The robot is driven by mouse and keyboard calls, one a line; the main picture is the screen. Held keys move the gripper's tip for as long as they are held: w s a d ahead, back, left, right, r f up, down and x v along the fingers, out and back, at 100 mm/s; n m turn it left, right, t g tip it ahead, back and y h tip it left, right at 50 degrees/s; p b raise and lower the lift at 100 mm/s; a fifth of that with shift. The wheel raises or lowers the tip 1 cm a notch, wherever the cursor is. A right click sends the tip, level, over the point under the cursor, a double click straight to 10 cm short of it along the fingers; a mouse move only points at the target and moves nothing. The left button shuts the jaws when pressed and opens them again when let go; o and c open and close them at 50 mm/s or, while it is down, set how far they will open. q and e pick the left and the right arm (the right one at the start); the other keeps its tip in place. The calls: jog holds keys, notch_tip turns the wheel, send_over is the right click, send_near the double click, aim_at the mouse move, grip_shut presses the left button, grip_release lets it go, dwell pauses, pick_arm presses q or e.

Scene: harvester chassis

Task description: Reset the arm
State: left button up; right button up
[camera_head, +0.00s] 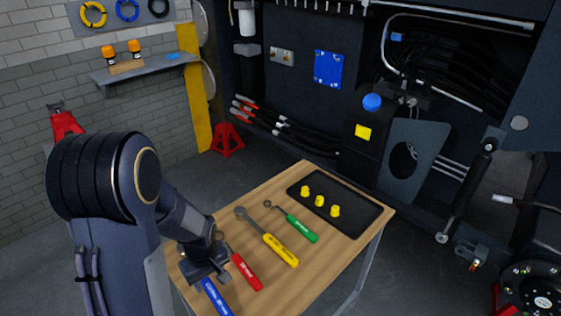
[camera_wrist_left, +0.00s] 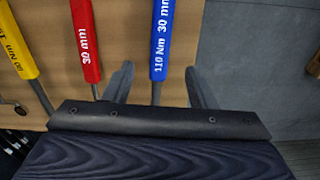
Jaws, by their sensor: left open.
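My left gripper (camera_head: 207,276) is at the left end of the wooden table (camera_head: 330,262), over the blue-handled wrench (camera_head: 216,299). In the left wrist view the gripper's two fingers (camera_wrist_left: 158,88) stand apart, with the shaft of the blue wrench (camera_wrist_left: 161,42) showing between them. I cannot tell whether the fingers touch it. The red-handled wrench (camera_head: 245,272) lies just beside the gripper and also shows in the left wrist view (camera_wrist_left: 86,40). My right gripper is not in view.
A yellow-handled wrench (camera_head: 280,250) and a green-handled one (camera_head: 301,228) lie on the table. A black tray (camera_head: 361,217) holds yellow caps (camera_head: 319,201). The dark harvester chassis (camera_head: 409,165) stands behind the table. A red jack stand (camera_head: 227,140) is on the floor.

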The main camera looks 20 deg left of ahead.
pick_arm(q)
jog(key=shift+d+r, duration=0.1)
jog(key=s+d+r+m+t+h, duration=0.2)
jog(key=s+d+r+m, duration=0.3)
jog(key=r, duration=0.4)
jog(key=s+d+r+m+t+h, duration=0.2)
jog(key=s+d+r, duration=0.4)
jog(key=r, duration=0.3)
jog(key=s+m+t, duration=0.1)
jog(key=m, duration=0.1)
jog(key=shift+s+m, duration=0.2)
jog(key=shift+m, duration=0.2)
